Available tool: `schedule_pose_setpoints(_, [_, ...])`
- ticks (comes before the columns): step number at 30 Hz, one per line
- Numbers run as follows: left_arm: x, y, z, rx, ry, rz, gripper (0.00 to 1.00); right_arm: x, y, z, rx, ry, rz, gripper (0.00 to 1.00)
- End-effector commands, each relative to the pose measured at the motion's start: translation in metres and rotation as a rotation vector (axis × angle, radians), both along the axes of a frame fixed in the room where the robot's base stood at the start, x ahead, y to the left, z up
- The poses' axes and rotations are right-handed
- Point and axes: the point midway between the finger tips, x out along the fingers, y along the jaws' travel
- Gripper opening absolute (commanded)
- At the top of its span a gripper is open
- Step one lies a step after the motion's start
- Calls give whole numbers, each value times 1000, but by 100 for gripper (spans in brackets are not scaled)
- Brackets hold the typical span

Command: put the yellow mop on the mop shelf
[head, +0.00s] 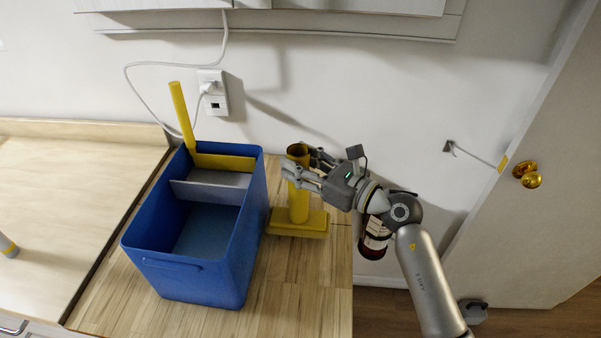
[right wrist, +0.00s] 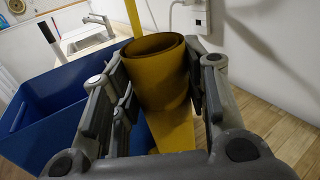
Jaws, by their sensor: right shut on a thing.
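A yellow upright piece with a round, open-topped post (head: 298,205) and a flat block base (head: 300,226) stands on the wooden counter, right of the blue bin. I take it for the yellow mop. My right gripper (head: 302,168) is shut around its post near the top. In the right wrist view the rolled yellow post (right wrist: 160,75) is between the two fingers (right wrist: 162,90). Another yellow piece, a stick with a crossbar (head: 180,110), stands in the blue bin. I cannot tell which surface is the mop shelf. My left gripper is not in view.
The blue bin (head: 195,280), with a grey panel (head: 212,190) inside, stands close left of the post. A wall outlet (head: 212,95) with a white cord is behind. The front counter (head: 290,305) is clear.

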Motion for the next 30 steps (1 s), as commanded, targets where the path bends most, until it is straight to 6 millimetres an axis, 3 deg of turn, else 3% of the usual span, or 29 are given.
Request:
schedule_pose_setpoints(9, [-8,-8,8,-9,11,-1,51,3,0,-32,3,2,-1,0])
schedule_pose_setpoints(21, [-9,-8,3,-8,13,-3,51,3,0,-38,1,-1,0,0])
schedule_pose_setpoints(22, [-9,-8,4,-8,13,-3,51,3,0,-37,0,0,0,45])
schedule_pose_setpoints(26, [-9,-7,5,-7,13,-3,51,3,0,-37,0,1,0,62])
schedule_pose_setpoints(30, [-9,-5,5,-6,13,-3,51,3,0,-37,0,1,0,63])
